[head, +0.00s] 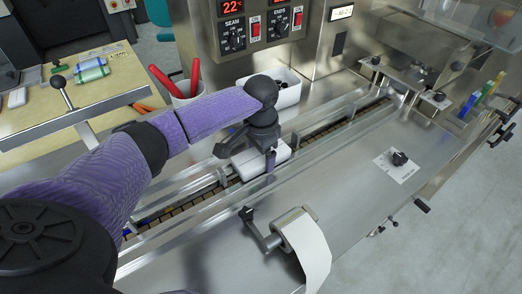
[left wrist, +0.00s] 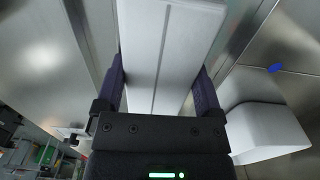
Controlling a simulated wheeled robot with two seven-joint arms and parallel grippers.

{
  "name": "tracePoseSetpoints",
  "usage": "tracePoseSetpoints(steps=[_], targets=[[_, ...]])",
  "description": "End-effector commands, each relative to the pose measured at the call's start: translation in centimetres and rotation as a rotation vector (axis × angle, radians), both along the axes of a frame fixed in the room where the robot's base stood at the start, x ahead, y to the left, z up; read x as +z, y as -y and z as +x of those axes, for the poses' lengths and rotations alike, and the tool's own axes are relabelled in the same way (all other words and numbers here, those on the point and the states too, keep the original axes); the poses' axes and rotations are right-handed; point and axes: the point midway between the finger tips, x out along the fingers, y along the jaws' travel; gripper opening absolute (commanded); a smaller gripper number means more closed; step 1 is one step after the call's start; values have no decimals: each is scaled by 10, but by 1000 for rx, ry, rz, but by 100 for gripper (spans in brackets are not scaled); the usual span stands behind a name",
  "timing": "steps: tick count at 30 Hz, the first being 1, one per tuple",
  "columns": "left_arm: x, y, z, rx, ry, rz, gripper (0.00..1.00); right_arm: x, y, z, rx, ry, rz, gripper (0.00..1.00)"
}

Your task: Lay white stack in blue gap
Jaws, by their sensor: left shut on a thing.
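My left gripper (head: 264,158) points down over the conveyor channel and is shut on the white stack (head: 248,164). In the left wrist view the white stack (left wrist: 170,45) is a long pale block with a line down its middle, between the two fingers of my left gripper (left wrist: 160,88). The channel has a chain of brown segments (head: 183,205). Blue parts (head: 148,222) show low in the channel at left; I cannot make out the gap's outline there. Whether the stack touches the channel is unclear. My right gripper is not in view.
A white paper roll (head: 304,240) on a bracket stands in front of the channel. A white bin (head: 285,92) stands behind it, beside a cup with red-handled tools (head: 190,92). A wooden table (head: 40,122) is at left. The steel deck (head: 350,205) at right is mostly clear.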

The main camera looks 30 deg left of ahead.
Motion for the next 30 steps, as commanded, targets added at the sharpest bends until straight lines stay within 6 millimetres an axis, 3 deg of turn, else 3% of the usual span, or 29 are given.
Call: tracePoseSetpoints(steps=[11, 12, 13, 17, 19, 25, 30], targets=[[-5, 1, -2, -4, -10, 1, 32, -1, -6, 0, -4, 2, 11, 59], [-5, 1, -2, -4, -10, 1, 95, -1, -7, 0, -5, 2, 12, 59], [-5, 1, -3, -5, -11, 1, 100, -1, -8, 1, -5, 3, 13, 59], [-4, 1, -3, -5, -13, 1, 100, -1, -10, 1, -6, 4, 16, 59], [7, 1, -3, -6, -9, 1, 100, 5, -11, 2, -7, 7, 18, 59], [63, 1, -1, -4, 1, 1, 100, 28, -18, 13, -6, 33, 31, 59], [93, 0, -1, -2, 2, 0, 100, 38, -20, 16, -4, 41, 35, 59]])
